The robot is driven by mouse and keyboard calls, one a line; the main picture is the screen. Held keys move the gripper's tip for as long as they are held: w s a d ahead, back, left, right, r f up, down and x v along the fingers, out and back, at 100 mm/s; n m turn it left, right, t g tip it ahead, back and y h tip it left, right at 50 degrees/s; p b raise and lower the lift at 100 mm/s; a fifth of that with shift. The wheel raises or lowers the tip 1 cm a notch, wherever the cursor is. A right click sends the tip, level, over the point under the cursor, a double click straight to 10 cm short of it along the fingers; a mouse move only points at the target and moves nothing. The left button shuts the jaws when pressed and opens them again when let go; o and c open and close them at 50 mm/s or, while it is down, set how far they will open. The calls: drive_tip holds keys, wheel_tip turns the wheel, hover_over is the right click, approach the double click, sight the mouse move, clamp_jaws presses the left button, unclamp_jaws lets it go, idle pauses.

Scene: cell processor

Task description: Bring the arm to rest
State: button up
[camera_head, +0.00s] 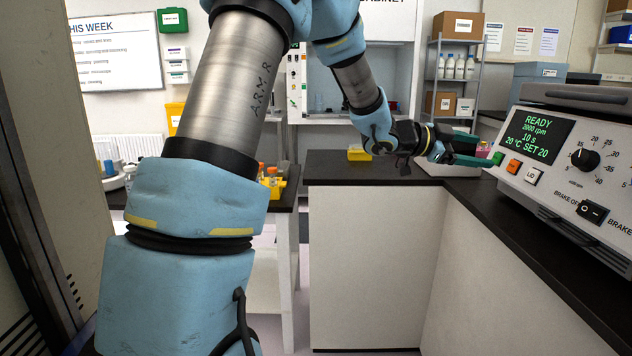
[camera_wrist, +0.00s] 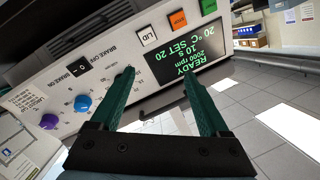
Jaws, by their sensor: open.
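My arm reaches across the head view from the lower left toward the right. My gripper (camera_head: 487,150) is at its end, with green fingers pointing right at the front panel of a centrifuge (camera_head: 590,205). In the wrist view my gripper (camera_wrist: 160,90) is open, its two green fingers spread and nothing between them. The centrifuge panel (camera_wrist: 105,60) fills the upper part of that view, upside down. Its display (camera_head: 538,135) reads READY, 2000 rpm, 10 s, 20 °C SET 20. In the head view the fingertips overlap the panel's left edge near the buttons; I cannot tell whether they touch.
A dark countertop (camera_head: 400,173) runs under the centrifuge, with a small yellow box (camera_head: 359,154) on it. Shelves (camera_head: 455,85) stand behind. Open floor shows in the wrist view.

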drive_tip(key=w+a+f+n+t+y, duration=0.4)
drive_tip(key=w+a+n+t, duration=0.25)
drive_tip(key=a, duration=0.35)
drive_tip(key=a+f+n+y, duration=0.3)
drive_tip(key=a+y, duration=0.1)
drive_tip(key=a, duration=0.5)
drive_tip(key=a+f+n+y, duration=0.3)
drive_tip(key=a+n, duration=0.1)
drive_tip(key=a, duration=0.4)
drive_tip(key=s+a+f+n+g+y, duration=0.2)
drive_tip(key=s+a+f+n+g, duration=0.1)
drive_tip(key=s+a, duration=0.5)
drive_tip(key=s+a+f+n+g+y, duration=0.2)
drive_tip(key=s+a+f+n+g, duration=0.1)
drive_tip(key=s+a, duration=0.6)
drive_tip(key=shift+s+f+n+y+p, duration=0.4)
drive_tip(key=shift+s+f+n, duration=0.3)
drive_tip(key=shift+s+n, duration=0.5)
